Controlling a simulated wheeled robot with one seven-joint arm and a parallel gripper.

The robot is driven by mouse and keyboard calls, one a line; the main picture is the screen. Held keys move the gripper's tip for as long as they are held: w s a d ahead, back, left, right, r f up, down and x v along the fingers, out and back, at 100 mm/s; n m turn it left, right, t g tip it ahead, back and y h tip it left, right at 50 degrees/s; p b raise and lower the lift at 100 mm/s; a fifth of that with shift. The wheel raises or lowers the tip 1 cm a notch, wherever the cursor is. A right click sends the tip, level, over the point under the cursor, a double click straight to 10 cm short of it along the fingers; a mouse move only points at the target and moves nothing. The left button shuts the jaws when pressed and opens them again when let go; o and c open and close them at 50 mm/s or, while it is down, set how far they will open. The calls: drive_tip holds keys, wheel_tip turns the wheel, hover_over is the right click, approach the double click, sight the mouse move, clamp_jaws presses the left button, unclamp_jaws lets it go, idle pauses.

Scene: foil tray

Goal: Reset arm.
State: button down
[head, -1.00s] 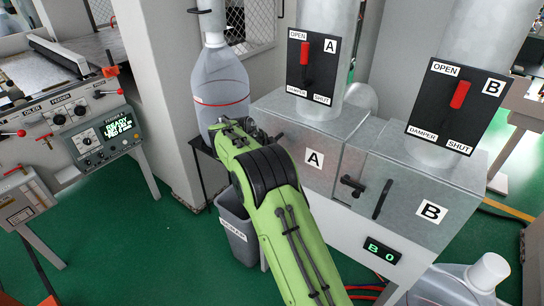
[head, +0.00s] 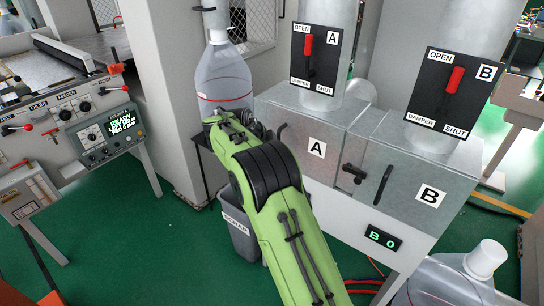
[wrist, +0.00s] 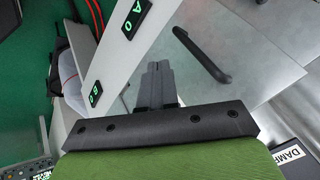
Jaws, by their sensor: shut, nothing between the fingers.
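My gripper (wrist: 157,70) shows in the wrist view with its two dark fingers together and nothing between them. Its fingertips point toward the grey metal top and white front of the two-bay box, apart from the dark bar handle (wrist: 202,55). In the head view my green arm (head: 285,225) reaches up from the bottom centre and bends near the left side of box A (head: 317,147). The fingers are hidden behind the arm there.
Box B (head: 430,195) stands right of box A, with dark handles. Both red damper levers, A (head: 308,44) and B (head: 456,80), are up at OPEN. Green floor (head: 110,250) is open at lower left.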

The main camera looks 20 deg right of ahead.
drive_tip(key=w+p+v, duration=0.1)
drive_tip(key=v, duration=0.6)
drive_tip(key=s+r+n+t+y, duration=0.1)
drive_tip(key=s+r+n+y, duration=0.1)
drive_tip(key=s+r+n, duration=0.45)
drive_tip(key=s+r+n+y, duration=0.1)
drive_tip(key=s+r+n, duration=0.15)
drive_tip(key=s, duration=0.65)
drive_tip(key=s+a+f+n+y, duration=0.1)
drive_tip(key=s+n, duration=0.4)
drive_tip(key=s, duration=0.5)
drive_tip(key=s+a+f+n+y, duration=0.2)
drive_tip(key=s+a+f+n, duration=0.2)
drive_tip(key=s, duration=0.7)
drive_tip(key=shift+s+f+n+t, duration=0.15)
drive_tip(key=shift+f+n+t, duration=0.3)
drive_tip(key=shift+n, duration=0.75)
drive_tip(key=shift+a, duration=0.1)
